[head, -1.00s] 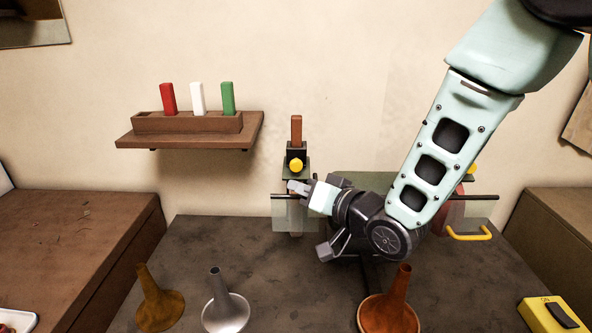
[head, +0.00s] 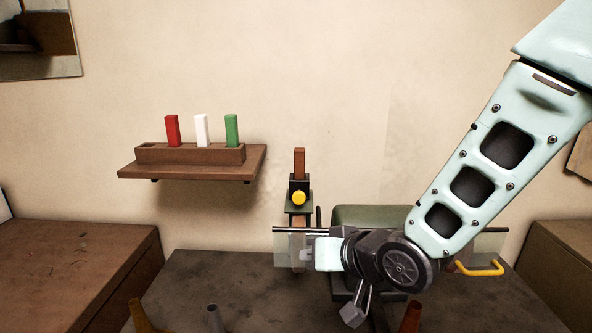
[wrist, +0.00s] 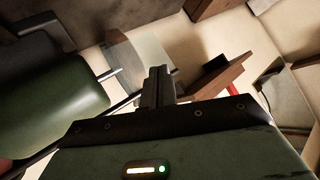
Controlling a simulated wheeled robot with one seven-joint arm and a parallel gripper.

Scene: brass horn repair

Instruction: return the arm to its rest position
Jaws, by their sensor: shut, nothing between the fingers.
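My gripper (head: 306,254) is in front of the bench machine in the head view, pointing left. Its fingers are shut and empty; they also show closed together in the wrist view (wrist: 158,86). My forearm comes in from the upper right and bends at the wrist, hiding much of the machine. The machine has a green body (head: 372,214), a dark rod, clear guards, a yellow knob (head: 298,198) and a brown bar (head: 299,163) standing above it. In the wrist view the green body (wrist: 50,105) is at the left.
A wall shelf (head: 190,166) holds red, white and green sticks. A yellow handle (head: 480,269) sits right of my wrist. A brown bench (head: 70,265) stands left.

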